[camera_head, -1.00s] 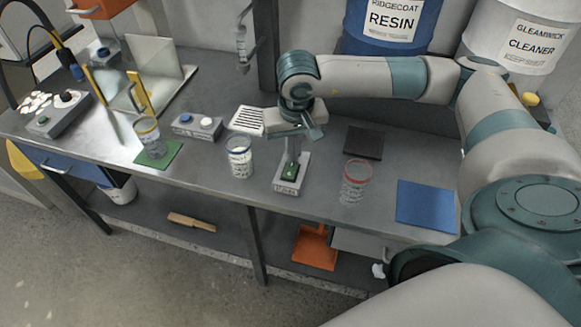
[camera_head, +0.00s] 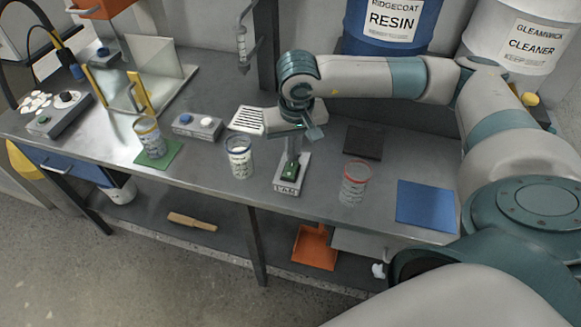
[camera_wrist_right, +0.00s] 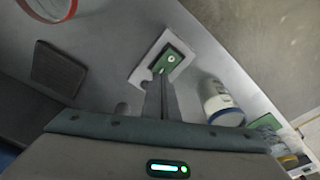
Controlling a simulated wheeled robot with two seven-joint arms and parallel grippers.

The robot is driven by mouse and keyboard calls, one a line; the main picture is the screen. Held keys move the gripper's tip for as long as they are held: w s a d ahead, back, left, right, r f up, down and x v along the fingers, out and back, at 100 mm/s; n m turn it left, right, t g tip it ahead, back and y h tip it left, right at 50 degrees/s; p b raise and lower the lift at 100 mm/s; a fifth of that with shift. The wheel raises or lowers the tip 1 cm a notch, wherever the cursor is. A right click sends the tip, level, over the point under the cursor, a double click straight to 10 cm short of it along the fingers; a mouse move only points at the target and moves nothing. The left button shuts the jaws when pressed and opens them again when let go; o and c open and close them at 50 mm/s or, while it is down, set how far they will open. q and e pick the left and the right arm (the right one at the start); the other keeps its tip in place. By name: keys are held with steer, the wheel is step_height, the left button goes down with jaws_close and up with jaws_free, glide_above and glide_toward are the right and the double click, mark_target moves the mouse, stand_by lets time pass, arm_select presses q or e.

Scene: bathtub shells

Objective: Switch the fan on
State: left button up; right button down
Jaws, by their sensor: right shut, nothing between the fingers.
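A small pale grey switch box with a green rocker (camera_head: 290,172) stands on the metal bench, with a label on its front edge too small to read. In the right wrist view the green rocker (camera_wrist_right: 172,58) shows a round white mark. My right gripper (camera_head: 293,152) is shut and empty, pointing down over the far end of the rocker. In the right wrist view its fingertips (camera_wrist_right: 161,78) are at the rocker's edge; I cannot tell whether they touch it. My left gripper is out of view. I cannot make out a fan for certain.
A white-filled jar (camera_head: 239,160) stands left of the switch box and a red-rimmed clear jar (camera_head: 354,183) right of it. Another jar stands on a green mat (camera_head: 171,151). A dark pad (camera_head: 363,142) and a blue mat (camera_head: 425,202) lie to the right.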

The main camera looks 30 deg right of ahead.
stand_by(0.3)
steer(key=shift+f+b, duration=0.3)
steer(key=shift+b, duration=0.1)
steer(key=shift+d+f+b, duration=0.3)
steer(key=shift+f+b, duration=0.2)
steer(key=shift+f, duration=0.05)
